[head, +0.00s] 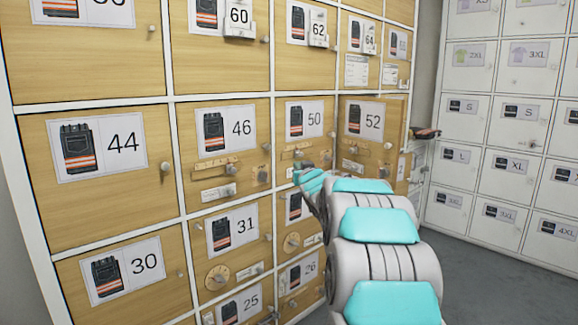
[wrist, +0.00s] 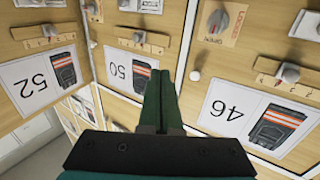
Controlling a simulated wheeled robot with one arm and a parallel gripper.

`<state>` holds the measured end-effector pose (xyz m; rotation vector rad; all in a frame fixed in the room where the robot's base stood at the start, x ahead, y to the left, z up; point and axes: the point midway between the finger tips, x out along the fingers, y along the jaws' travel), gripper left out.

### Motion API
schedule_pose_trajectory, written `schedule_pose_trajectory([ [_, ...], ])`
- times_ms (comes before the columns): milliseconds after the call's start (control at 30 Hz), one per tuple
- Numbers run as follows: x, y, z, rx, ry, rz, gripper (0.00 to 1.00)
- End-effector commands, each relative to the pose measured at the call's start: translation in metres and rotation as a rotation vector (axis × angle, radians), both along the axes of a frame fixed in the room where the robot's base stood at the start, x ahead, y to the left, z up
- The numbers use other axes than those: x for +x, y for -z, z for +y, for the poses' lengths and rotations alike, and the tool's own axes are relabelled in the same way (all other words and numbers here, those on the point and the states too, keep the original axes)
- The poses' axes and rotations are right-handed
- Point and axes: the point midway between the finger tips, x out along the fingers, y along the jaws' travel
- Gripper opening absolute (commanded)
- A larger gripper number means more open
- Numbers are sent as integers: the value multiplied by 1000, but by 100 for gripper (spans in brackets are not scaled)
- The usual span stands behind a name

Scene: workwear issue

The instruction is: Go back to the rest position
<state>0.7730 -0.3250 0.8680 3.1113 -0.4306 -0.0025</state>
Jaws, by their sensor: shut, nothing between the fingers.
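My gripper (wrist: 162,85) is shut and empty in the wrist view. Its dark green fingers lie together over the picture of the locker door labelled 50 (wrist: 117,78); I cannot tell whether they touch it. In the head view my arm reaches forward from the lower right, and the gripper end (head: 308,179) is by the lower part of door 50 (head: 318,115). The fingertips are hard to make out there.
Wooden lockers with knobs and latches fill the left and middle, including door 46 (head: 238,118). Door 52 (head: 372,122) looks angled outward. A dark item with an orange edge (head: 425,133) juts out beyond it. White lockers (head: 500,140) stand right; grey floor (head: 470,265) is clear.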

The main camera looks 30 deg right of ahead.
Motion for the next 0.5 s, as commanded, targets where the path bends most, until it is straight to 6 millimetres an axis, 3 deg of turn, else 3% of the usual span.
schedule_pose_trajectory([
  [200,-29,0,-7,2,0,-3,0],
  [500,-39,-1,-9,-1,-1,-2,0],
])
